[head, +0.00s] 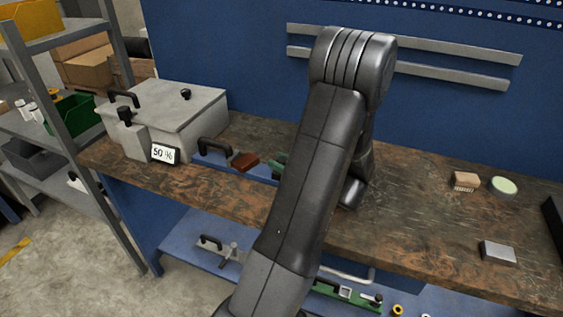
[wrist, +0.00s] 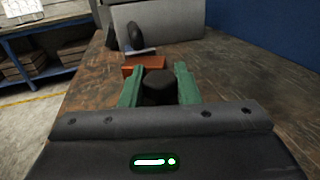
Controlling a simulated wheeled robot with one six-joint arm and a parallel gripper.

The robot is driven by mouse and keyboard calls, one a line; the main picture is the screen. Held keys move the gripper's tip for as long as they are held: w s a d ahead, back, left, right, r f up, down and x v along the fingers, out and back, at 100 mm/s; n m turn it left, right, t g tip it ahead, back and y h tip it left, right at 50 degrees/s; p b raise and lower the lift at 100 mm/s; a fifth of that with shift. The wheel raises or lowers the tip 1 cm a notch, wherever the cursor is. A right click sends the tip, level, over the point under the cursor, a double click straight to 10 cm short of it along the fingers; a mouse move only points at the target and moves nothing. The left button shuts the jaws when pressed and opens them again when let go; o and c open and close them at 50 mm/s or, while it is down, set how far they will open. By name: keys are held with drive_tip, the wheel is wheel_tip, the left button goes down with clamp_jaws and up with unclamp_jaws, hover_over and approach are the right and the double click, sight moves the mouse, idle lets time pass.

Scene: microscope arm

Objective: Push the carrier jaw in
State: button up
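I cannot make out for certain which part is the carrier jaw. A red-brown block (head: 245,161) lies on the bench beside a black handle (head: 214,146). The wrist view also shows the block (wrist: 143,70), just beyond my fingertips, with the upright black handle (wrist: 134,36) behind it. My gripper (wrist: 158,78) has two green fingers standing apart, pointing at the block. A dark rounded part (wrist: 158,88) shows between them; I cannot tell whether it is mine. In the head view my arm hides most of the gripper.
A grey box (head: 172,108) with a "50 %" sign (head: 164,154) stands at the bench's left end. A small wooden block (head: 465,181), a round pale-green dish (head: 503,186) and a metal block (head: 497,251) lie at the right. A blue wall stands behind.

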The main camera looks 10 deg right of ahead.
clamp_jaws()
drive_tip(key=shift+w+a, duration=0.55)
drive_tip(key=shift+a, duration=0.25)
drive_tip(key=shift+w+a, duration=0.55)
drive_tip(key=shift+a, duration=0.25)
drive_tip(key=shift+w+a, duration=0.55)
drive_tip(key=shift+a, duration=0.25)
drive_tip(key=o, duration=0.5)
unclamp_jaws()
drive_tip(key=shift+o, duration=0.2)
drive_tip(key=b+v, duration=0.1)
drive_tip(key=v, duration=1.3)
drive_tip(key=shift+w+a, duration=0.15)
